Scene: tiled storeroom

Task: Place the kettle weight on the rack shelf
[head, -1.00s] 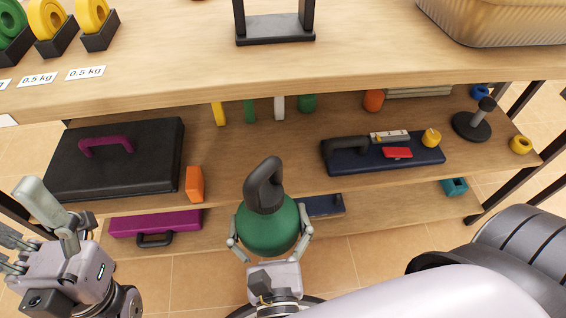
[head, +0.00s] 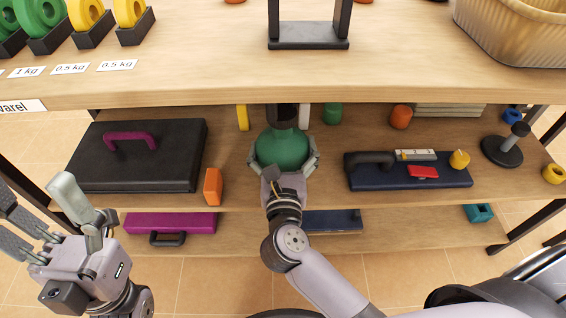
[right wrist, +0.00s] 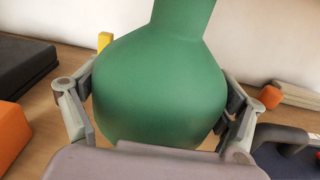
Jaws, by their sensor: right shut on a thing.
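The kettle weight (head: 281,150) is green with a dark handle. My right gripper (head: 284,160) is shut on its green body, with a finger on each side. The kettle weight is over the middle shelf of the rack (head: 270,192), between the black case and the navy tray. The upper shelf's front edge hides part of its handle. In the right wrist view the green body (right wrist: 160,85) fills the middle between the fingers; I cannot tell whether its base touches the shelf. My left gripper (head: 45,205) is open and empty at the lower left, in front of the rack.
On the same shelf are a black case (head: 140,170), an orange block (head: 212,187), a navy tray with small items (head: 400,183) and a black stand (head: 502,152). Yellow, white and green pieces stand behind. The upper shelf (head: 200,75) overhangs closely.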

